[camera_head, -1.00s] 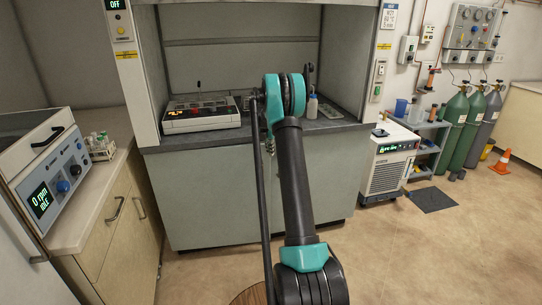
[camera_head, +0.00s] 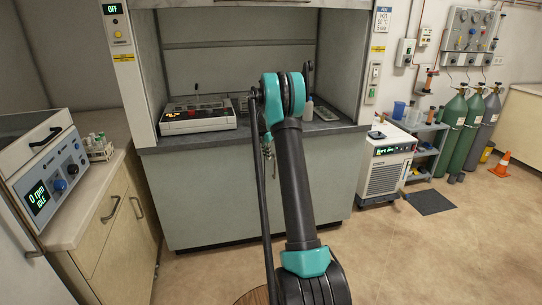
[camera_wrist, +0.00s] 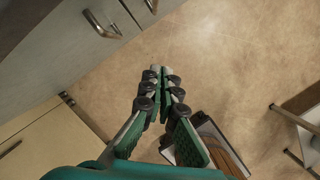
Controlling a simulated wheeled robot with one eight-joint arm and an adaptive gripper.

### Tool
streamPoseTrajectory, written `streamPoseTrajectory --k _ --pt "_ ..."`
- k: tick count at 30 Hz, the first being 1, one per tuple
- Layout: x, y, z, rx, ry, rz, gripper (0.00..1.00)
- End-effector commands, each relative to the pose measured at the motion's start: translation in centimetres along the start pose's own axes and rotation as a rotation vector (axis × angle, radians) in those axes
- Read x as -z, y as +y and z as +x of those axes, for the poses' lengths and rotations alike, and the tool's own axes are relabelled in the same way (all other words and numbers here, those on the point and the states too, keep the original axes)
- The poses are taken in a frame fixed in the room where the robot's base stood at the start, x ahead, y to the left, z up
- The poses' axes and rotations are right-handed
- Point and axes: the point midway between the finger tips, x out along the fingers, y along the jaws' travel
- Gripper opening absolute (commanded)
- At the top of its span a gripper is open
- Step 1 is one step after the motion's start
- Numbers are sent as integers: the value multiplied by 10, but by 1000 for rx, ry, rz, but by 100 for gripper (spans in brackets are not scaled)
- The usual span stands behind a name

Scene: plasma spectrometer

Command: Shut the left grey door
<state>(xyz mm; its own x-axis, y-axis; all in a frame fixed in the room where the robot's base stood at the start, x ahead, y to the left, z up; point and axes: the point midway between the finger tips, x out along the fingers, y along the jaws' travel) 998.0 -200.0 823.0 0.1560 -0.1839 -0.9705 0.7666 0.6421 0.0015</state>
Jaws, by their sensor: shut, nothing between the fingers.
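The grey cabinet front (camera_head: 215,205) stands under the fume hood in the head view; my arm covers its middle. In the wrist view, the left grey door (camera_wrist: 55,35) fills the upper left, with a metal bar handle (camera_wrist: 101,24) near its edge. A second bar handle (camera_wrist: 151,5) shows beside it at the top edge, on the neighbouring grey panel. I cannot tell how far the left door stands from flush. My gripper (camera_wrist: 160,71) is shut and empty, with its fingertips over the floor, below and right of the left door's handle, apart from it.
A cream cabinet (camera_head: 122,225) with bar handles stands left of the grey front. The hood worktop (camera_head: 235,139) carries instruments. A white chiller (camera_head: 388,172) and gas cylinders (camera_head: 470,135) stand to the right. The floor (camera_head: 400,260) at the front right is clear.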

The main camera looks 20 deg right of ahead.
Motion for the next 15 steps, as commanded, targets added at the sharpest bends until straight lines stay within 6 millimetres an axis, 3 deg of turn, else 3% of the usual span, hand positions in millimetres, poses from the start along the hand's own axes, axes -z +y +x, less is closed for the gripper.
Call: streamPoseTrajectory --k 15 --pt "-7 -14 -80 0 0 1 0"
